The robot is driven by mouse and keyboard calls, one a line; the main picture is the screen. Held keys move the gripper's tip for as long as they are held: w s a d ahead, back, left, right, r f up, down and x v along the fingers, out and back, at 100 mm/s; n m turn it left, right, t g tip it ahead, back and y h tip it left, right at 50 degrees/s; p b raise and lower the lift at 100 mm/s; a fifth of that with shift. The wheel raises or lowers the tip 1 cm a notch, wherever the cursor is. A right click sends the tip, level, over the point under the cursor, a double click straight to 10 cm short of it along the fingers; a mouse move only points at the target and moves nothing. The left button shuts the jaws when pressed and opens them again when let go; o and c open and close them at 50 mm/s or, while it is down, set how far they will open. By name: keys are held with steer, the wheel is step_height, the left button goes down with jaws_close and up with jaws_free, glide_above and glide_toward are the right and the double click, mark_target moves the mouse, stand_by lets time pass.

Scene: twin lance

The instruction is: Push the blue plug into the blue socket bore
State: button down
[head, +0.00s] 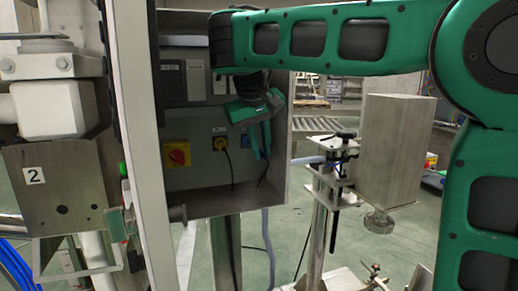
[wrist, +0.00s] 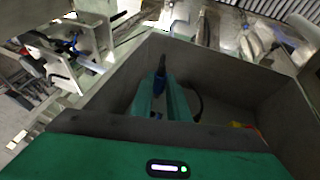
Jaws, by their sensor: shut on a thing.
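My gripper (head: 260,154) hangs in front of the open grey cabinet (head: 205,203) in the head view, its green fingers pointing down near the cabinet's right side. The plug sits between the two green fingers inside the cabinet.
Cabinet side walls stand close around my gripper. A stand with a clamp (head: 335,160) is to the right.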

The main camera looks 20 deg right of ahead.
steer(key=shift+d, duration=0.15)
steer(key=shift+w, duration=2.8)
steer(key=shift+w, duration=1.4)
stand_by(1.8)
steer(key=c, duration=2)
jaws_free()
steer(key=shift+o, duration=0.8)
steer(key=o, duration=0.4)
steer(key=shift+o, duration=0.2)
steer(key=shift+r, duration=0.15)
steer(key=v, duration=1)
